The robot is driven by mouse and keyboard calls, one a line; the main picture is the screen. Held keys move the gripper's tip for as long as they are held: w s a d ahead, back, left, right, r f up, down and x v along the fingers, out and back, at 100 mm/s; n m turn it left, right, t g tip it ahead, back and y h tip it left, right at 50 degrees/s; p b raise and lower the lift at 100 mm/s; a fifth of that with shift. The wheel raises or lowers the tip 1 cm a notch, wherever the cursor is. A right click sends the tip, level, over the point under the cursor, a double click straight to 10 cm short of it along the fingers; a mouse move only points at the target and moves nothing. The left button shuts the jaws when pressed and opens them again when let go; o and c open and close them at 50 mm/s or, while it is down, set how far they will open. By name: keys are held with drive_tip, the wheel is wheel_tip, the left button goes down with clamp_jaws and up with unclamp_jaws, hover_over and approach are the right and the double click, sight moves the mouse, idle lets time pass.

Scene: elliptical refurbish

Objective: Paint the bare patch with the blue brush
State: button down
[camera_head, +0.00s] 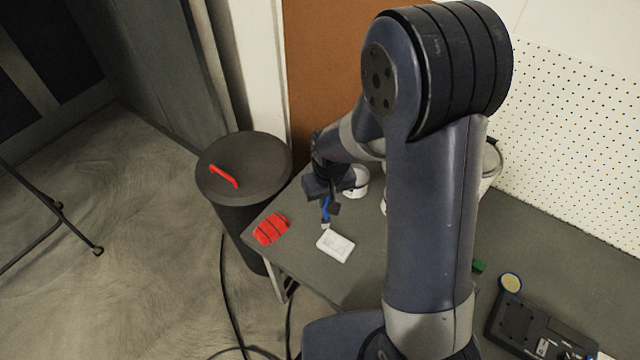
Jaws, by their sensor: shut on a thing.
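My gripper (331,205) is shut on the blue brush (326,212), near the table's left end. The brush points down, with its pale tip just above or at the far edge of a small white tray-like block (336,245). I cannot tell whether the tip touches the block. A red piece with dark stripes (270,229) lies on the table to the left of the block. I cannot make out which surface is the bare patch. My arm hides the middle of the table.
The grey table (400,215) stands against a white dotted pegboard (570,150). White containers (356,182) stand behind my gripper. A dark bin (240,175) with a red handle is at the table's left end. A black device (540,330) lies at the right. Cables lie on the floor.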

drive_tip(key=shift+w+a+r+p, duration=0.1)
drive_tip(key=shift+r+p, duration=0.15)
drive_tip(key=shift+r, duration=0.2)
drive_tip(key=shift+w+a+r+p, duration=0.1)
drive_tip(key=shift+r+p, duration=0.15)
drive_tip(key=shift+r, duration=0.2)
drive_tip(key=shift+d+r+p, duration=0.1)
drive_tip(key=shift+r+p, duration=1)
drive_tip(key=shift+r, duration=0.5)
drive_tip(key=shift+s, duration=0.15)
